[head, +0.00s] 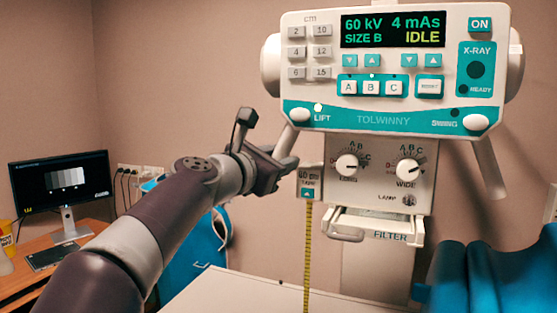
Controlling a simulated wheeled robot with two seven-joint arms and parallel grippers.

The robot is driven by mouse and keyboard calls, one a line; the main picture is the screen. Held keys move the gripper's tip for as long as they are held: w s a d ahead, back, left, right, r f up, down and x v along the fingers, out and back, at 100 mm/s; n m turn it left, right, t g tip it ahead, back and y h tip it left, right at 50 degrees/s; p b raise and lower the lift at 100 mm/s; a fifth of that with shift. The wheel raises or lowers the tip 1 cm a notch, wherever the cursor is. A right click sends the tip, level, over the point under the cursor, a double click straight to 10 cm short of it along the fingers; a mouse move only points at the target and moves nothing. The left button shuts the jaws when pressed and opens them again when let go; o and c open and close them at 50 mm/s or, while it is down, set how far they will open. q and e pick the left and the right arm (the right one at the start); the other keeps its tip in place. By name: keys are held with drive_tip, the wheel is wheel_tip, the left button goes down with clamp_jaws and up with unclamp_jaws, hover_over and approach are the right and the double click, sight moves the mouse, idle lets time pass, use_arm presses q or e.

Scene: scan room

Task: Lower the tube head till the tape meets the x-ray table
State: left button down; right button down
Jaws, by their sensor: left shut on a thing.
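The tube head (400,95) is a white and teal unit with a lit screen reading 60 kV, 4 mAs, SIZE B, IDLE. A small lamp by LIFT shows white. My left gripper (274,168) is shut on the tube head's left handle (287,142), below the LIFT corner; the fingertips are partly hidden. The yellow tape (308,250) hangs straight down from a small box marked 60 cm TAPE (309,181). The tape runs out of the bottom of the picture, so its lower end is hidden. The white x-ray table (235,293) shows at the bottom. My right gripper is not visible.
A FILTER tray (385,236) sits under the dial panel (385,172). A right handle (490,170) hangs free. A desk with a monitor (62,185) stands at left. Blue objects show behind my left arm (200,245) and at lower right (490,280).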

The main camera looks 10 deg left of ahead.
use_arm(q)
drive_tip(key=c, duration=0.8)
unclamp_jaws()
drive_tip(key=shift+r, duration=0.1)
drive_tip(key=shift+c, duration=0.2)
drive_tip(key=shift+s, duration=0.15)
use_arm(e)
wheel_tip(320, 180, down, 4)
drive_tip(key=b, duration=0.3)
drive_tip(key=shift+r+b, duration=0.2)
drive_tip(key=shift+b, duration=0.15)
use_arm(q)
drive_tip(key=v, duration=1.2)
drive_tip(key=shift+s+a, duration=0.1)
